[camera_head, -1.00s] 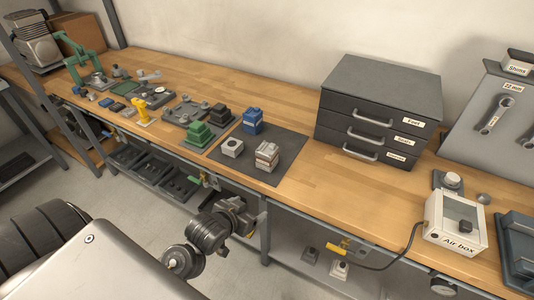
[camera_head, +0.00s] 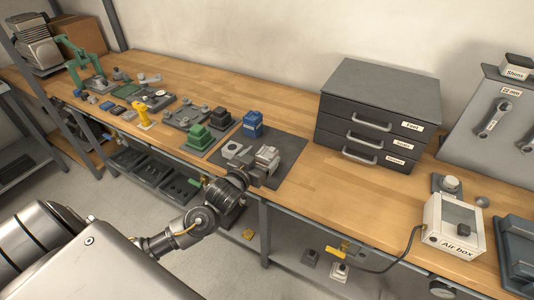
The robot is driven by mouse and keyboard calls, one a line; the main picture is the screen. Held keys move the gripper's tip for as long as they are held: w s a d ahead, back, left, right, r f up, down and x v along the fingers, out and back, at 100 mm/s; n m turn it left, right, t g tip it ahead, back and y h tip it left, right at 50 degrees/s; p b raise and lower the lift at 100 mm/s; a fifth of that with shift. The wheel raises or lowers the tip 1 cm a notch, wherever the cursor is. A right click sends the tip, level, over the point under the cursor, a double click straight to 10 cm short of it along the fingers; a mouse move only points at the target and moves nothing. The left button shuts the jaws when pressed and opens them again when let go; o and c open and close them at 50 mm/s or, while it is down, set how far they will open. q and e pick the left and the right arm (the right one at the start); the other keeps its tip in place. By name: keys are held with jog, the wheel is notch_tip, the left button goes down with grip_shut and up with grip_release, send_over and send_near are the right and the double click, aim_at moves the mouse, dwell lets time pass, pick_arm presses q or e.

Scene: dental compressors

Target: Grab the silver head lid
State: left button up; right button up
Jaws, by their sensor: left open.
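A silver finned block (camera_head: 267,157), which looks like the silver head lid, sits on the dark mat (camera_head: 291,150) near the middle of the bench. A small grey block with a round hole (camera_head: 232,148) sits to its left on the same mat. My left gripper (camera_head: 248,160) is open over the front of the mat, close beside the silver block and partly in front of it. I cannot tell whether the fingers touch it. My right gripper is not in view.
A blue block (camera_head: 252,124) stands at the back of the mat, with green blocks (camera_head: 197,137) to the left. A dark drawer cabinet (camera_head: 375,112) stands at the back right. A white air box (camera_head: 454,226) is farther right. The bench between mat and cabinet is clear.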

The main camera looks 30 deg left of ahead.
aim_at(266, 154)
pick_arm(q)
jog(key=shift+w+r, duration=0.1)
jog(key=shift+w, duration=0.15)
jog(key=w, duration=0.1)
jog(key=w+p, duration=0.1)
jog(key=w, duration=0.1)
jog(key=shift+w+d+f+p, duration=0.15)
jog(key=shift+w+f+p, duration=0.15)
jog(key=shift+w+f, duration=0.2)
jog(key=shift+w, duration=0.3)
jog(key=c, duration=1.1)
